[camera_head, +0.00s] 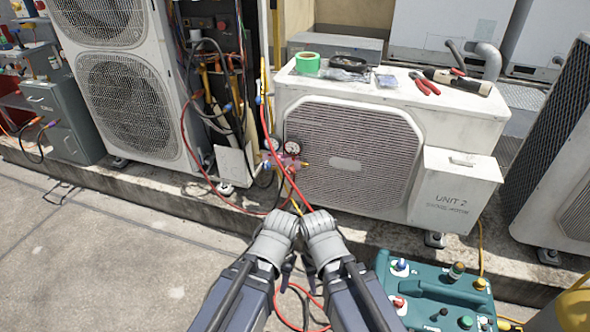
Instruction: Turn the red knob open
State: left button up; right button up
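A manifold (285,163) with two round gauges (292,148) hangs at the left front edge of the white condenser. Small coloured parts sit at its sides, too small to tell which is a knob. A red knob (399,302) also shows on the teal machine (430,307) at lower right. My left gripper (287,268) and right gripper (308,264) are close together at bottom centre, below the manifold. My wrists mostly hide them; only dark parts show, and I see nothing held.
The white condenser (450,110) carries green tape (307,63), red-handled pliers (425,83) and other tools. A red hose (287,180) runs near my wrists. A taller unit (132,105) stands left. The concrete floor at left (100,260) is mostly clear.

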aim_at(290, 170)
jog(key=j+z, duration=0.1)
jog(key=z, duration=0.4)
jog(key=j+z, duration=0.1)
jog(key=z, duration=0.4)
jog(key=i+j+z, duration=0.1)
jog(key=z, duration=0.4)
jog(key=j+z, duration=0.25)
jog(key=j, duration=0.15)
jog(key=k+j+z, duration=0.1)
jog(key=j+z, duration=0.15)
jog(key=k+j+z, duration=0.1)
jog(key=j+z, duration=0.2)
jog(key=j, duration=0.15)
jog(key=k+j+z, duration=0.35)
jog(key=j+z, duration=0.15)
jog(key=j, duration=0.15)
jog(key=k+j, duration=0.3)
jog(key=j, duration=0.2)
jog(key=k+j+z, duration=0.1)
jog(key=k+j, duration=0.2)
jog(key=j, duration=0.2)
jog(key=k+j, duration=0.3)
jog(key=j, duration=0.15)
